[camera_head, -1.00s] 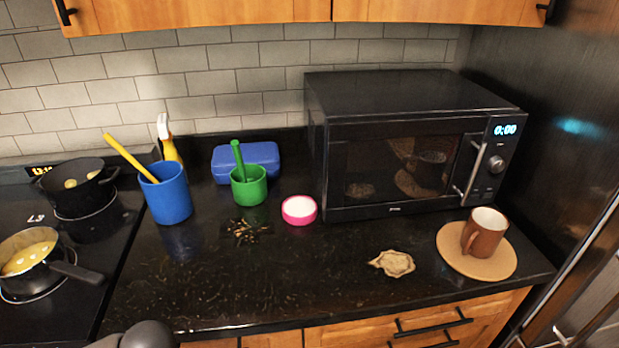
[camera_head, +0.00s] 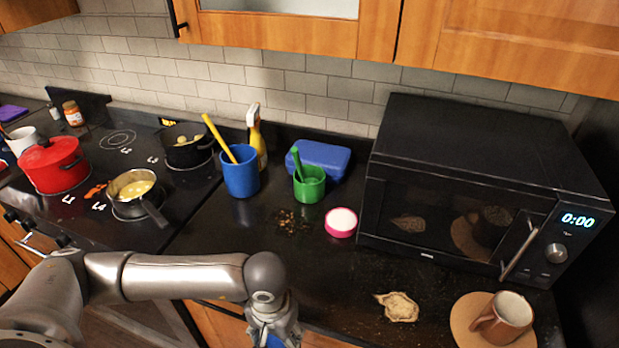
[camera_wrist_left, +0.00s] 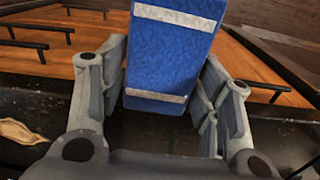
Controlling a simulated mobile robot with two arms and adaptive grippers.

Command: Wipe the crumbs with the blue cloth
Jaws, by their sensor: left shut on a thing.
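My left gripper (camera_head: 272,328) is at the bottom of the head view, in front of the counter edge. In the left wrist view it (camera_wrist_left: 163,82) is shut on the blue cloth (camera_wrist_left: 172,50), a flat blue piece with pale bands. Part of the cloth also shows in the head view (camera_head: 263,335), mostly hidden by the gripper. The crumbs (camera_head: 289,221) lie in a small brown scatter on the black counter, in front of the green cup, apart from the cloth. My right gripper is not in view.
Around the crumbs stand a blue cup (camera_head: 241,177), a green cup (camera_head: 309,189), a pink-rimmed dish (camera_head: 341,223) and a blue box (camera_head: 319,158). The microwave (camera_head: 470,190) is right. A beige flat item (camera_head: 399,307) lies near the front. Pots stand on the stove left.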

